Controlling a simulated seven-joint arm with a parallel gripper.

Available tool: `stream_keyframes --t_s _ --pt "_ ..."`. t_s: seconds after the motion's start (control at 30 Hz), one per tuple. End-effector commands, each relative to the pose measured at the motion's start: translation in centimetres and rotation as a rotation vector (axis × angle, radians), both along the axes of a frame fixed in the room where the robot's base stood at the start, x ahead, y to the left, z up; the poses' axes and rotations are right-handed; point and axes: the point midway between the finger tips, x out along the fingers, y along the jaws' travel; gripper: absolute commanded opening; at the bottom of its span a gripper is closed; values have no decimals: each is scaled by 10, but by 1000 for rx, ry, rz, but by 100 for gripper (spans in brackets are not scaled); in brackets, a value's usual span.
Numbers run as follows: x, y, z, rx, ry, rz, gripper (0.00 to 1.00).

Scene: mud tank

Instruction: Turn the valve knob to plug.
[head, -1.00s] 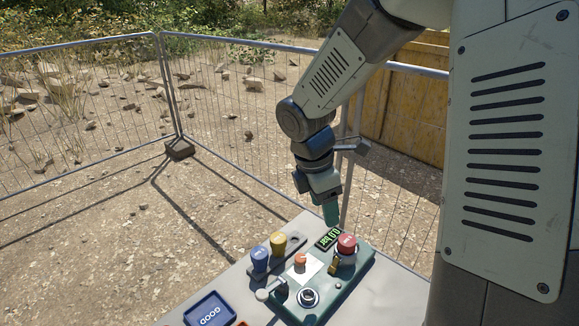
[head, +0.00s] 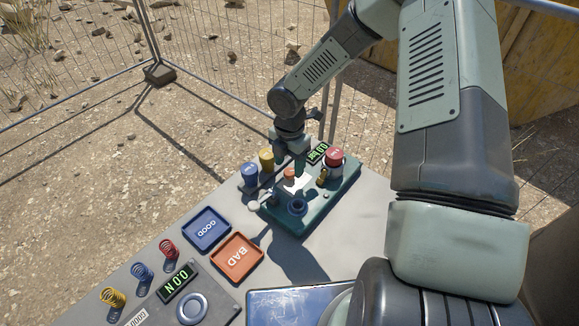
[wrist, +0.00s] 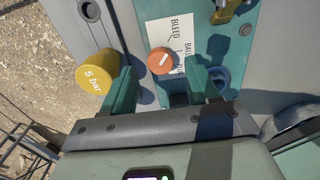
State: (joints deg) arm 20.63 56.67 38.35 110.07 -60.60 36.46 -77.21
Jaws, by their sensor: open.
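The orange valve knob (wrist: 162,61) has a white mark on its top. It sits on a white label card (wrist: 184,30) with "BLEED" and other, partly hidden words. My gripper (wrist: 163,80) is open, its two teal fingers apart on the left and right, with the knob showing between and just beyond the tips. I cannot tell whether a finger touches it. In the head view the knob (head: 289,173) shows on the teal panel (head: 324,203), with my gripper (head: 288,168) over it. Which word the knob mark points at is unclear.
A yellow "5 bar" cap (wrist: 92,73) is close to the left finger. A blue cap (head: 249,172), a red button (head: 335,157) and a black-ringed port (head: 297,207) surround the knob.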

Motion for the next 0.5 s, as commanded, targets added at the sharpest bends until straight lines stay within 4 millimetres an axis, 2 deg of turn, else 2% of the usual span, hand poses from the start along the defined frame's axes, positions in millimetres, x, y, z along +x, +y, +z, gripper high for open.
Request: stream_keyframes --t_s 0.1,0.2,0.5 --pt "0 0 -14 1 1 0 60" --pt "0 0 -20 0 0 -1 60" --pt "0 0 -22 -1 -1 -1 60"
